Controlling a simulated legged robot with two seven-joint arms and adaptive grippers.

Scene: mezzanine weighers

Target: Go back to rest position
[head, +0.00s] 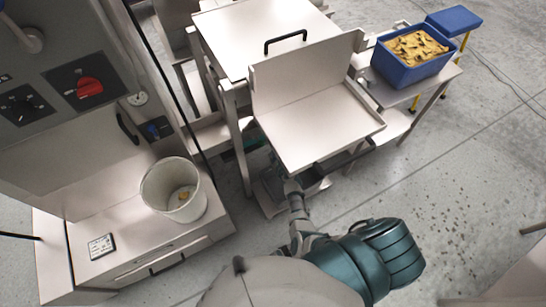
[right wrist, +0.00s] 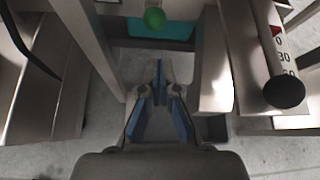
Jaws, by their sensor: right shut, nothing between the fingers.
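My right gripper (right wrist: 158,68) shows in the right wrist view with its blue-padded fingers drawn together at the tips and nothing between them. It points toward a teal panel (right wrist: 160,30) with a green knob (right wrist: 155,18) in front of it. Metal posts and plates stand close on both sides of the fingers. In the head view my right arm reaches from the bottom centre up to the metal tray (head: 315,125). The gripper end is low beside the tray's front left edge, partly hidden there. My left gripper is in neither view.
A control cabinet (head: 75,75) with a red switch stands at left. A white bucket (head: 172,205) with a little in its bottom sits on the ledge. A blue crate (head: 408,76) of yellowish pieces stands at upper right, near a blue stool (head: 453,20). Floor at right is open.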

